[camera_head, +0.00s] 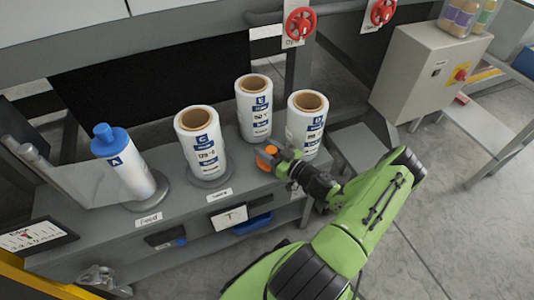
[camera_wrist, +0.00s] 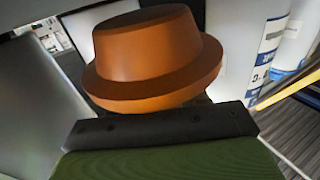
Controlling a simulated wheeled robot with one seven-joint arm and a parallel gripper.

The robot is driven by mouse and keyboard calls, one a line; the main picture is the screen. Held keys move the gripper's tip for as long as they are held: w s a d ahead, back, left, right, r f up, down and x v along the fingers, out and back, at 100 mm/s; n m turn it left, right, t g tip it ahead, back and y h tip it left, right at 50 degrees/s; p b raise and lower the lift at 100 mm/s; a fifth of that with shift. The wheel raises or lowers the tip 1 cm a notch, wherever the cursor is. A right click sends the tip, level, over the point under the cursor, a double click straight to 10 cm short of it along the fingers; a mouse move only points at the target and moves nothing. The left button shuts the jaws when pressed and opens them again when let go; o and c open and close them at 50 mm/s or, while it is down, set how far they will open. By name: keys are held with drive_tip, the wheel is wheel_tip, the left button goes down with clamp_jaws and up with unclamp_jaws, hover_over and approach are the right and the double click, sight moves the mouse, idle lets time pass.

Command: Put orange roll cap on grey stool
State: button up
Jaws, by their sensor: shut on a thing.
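The orange roll cap (camera_head: 267,157) is held in my gripper (camera_head: 279,163), above the grey bench in front of the white rolls. In the wrist view the orange roll cap (camera_wrist: 150,55) fills the middle, with its narrow end up and its wide rim near the dark gripper edge. My gripper is shut on it; the fingertips are mostly hidden. A grey flat-topped piece, which looks like the grey stool (camera_head: 364,147), stands right of the bench, behind my green arm and partly hidden by it. Its top looks empty where it shows.
White rolls marked C (camera_head: 203,150), E (camera_head: 254,112) and D (camera_head: 305,130) stand close to my gripper. A roll with a blue cap (camera_head: 111,138) leans at the left. A grey control box (camera_head: 415,75) stands at the back right.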

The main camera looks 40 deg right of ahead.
drive_tip(key=shift+f, duration=0.55)
drive_tip(key=shift+r, duration=0.1)
drive_tip(key=o, duration=1.1)
drive_tip(key=shift+o, duration=0.2)
